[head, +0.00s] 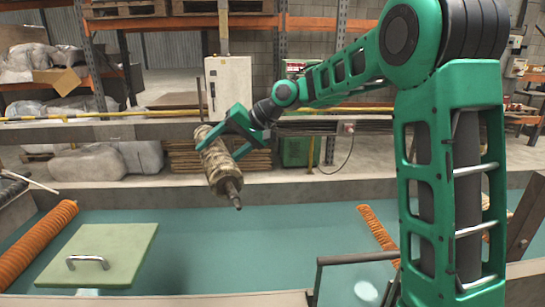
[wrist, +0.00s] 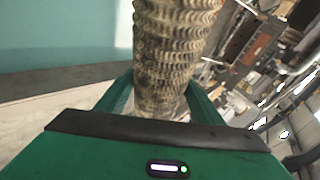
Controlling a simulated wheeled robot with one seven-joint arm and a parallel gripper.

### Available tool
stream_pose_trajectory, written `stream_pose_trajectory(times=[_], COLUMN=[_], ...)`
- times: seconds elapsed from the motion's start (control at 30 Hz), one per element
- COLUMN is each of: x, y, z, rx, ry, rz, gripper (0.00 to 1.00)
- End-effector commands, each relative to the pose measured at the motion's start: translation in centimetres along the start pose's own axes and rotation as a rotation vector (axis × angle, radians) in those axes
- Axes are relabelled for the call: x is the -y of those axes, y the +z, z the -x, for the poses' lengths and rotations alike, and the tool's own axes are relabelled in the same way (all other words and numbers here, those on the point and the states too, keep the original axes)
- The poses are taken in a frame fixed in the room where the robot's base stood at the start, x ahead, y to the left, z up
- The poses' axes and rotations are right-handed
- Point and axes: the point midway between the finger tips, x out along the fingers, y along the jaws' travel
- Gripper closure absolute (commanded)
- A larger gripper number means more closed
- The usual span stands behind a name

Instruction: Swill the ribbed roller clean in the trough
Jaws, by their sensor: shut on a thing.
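The ribbed roller (head: 217,163) is dirty, with brown and dark grime over its ribs, and a metal shaft end points down toward the front. My gripper (head: 222,140) is shut around its body and holds it tilted in the air above the trough. In the wrist view the roller (wrist: 172,50) stands between the two green fingers (wrist: 158,95), its ribs caked with dirt. The trough (head: 270,250) holds blue-green liquid and lies below and in front of the roller. The roller is clear of the liquid.
An orange ribbed roll (head: 38,245) lies along the trough's left side, beside a green lid or board (head: 100,255) with a metal handle. Another orange roll (head: 378,228) lies at the right. A metal rail (head: 350,258) stands at the front right. The trough's middle is open.

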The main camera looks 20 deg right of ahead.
Motion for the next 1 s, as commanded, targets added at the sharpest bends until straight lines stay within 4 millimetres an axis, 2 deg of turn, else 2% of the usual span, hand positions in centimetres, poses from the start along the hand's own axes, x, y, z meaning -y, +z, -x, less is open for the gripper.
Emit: stream_pose_trajectory(times=[0.17, 0.3, 0.5, 0.8, 1.0], x=[-1.1, -2.5, -4.0, -5.8, -6.3], y=[1.8, 3.9, 6.1, 8.1, 8.7], z=[3.3, 6.5, 10.0, 14.1, 15.4], rx=[0.176, 0.320, 0.425, 0.489, 0.502], ry=[0.098, 0.168, 0.205, 0.198, 0.184], rz=[0.277, 0.572, 0.898, 1.241, 1.351], gripper=[0.87, 0.87, 0.87, 0.87, 0.87])
